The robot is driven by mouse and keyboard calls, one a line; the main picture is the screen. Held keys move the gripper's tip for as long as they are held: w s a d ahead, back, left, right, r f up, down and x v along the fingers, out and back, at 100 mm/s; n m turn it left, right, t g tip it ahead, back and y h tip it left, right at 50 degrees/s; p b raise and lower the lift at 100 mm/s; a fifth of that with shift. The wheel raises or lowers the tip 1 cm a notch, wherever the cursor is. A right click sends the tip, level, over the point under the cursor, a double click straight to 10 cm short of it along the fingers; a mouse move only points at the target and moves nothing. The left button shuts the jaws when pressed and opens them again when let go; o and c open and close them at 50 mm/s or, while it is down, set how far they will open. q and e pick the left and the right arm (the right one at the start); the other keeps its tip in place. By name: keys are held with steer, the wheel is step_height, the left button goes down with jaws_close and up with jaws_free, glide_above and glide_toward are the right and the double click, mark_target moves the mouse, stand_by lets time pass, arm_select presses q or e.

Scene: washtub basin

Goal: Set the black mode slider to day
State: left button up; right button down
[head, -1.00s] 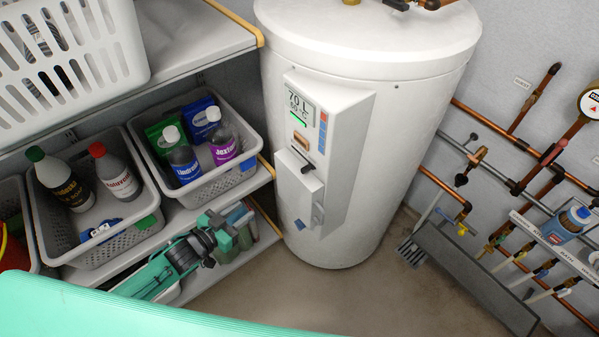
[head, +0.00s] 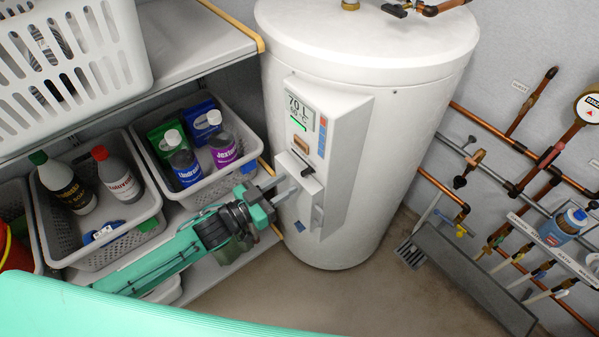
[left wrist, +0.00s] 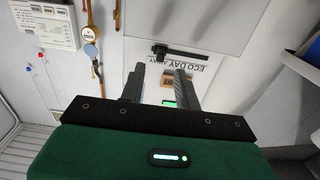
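The black mode slider (head: 307,170) is on the front of the white water heater's control box, below the display. In the left wrist view the slider knob (left wrist: 160,48) sits at the left end of a dark slot, beside a label (left wrist: 193,67) reading ECO, DAY and a blurred third word. I cannot tell exactly which word it lines up with. My left gripper (head: 281,188) is in front of the box, just left of and below the slider. Its fingers (left wrist: 157,78) are apart with nothing between them, and the knob appears beyond their tips. My right gripper is not in view.
The white heater (head: 400,130) has a display (head: 300,110) above the slider. Shelves with bins of bottles (head: 215,180) stand close on the left. Copper pipes and valves (head: 540,170) line the right wall. Floor in front of the heater is clear.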

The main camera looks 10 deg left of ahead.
mark_target(301, 175)
arm_select(q)
steer(key=p+x, duration=0.1)
steer(key=x, duration=0.4)
steer(key=shift+w+d, duration=0.2)
steer(key=shift+w, duration=0.1)
steer(key=shift+c, duration=0.4)
jaws_close()
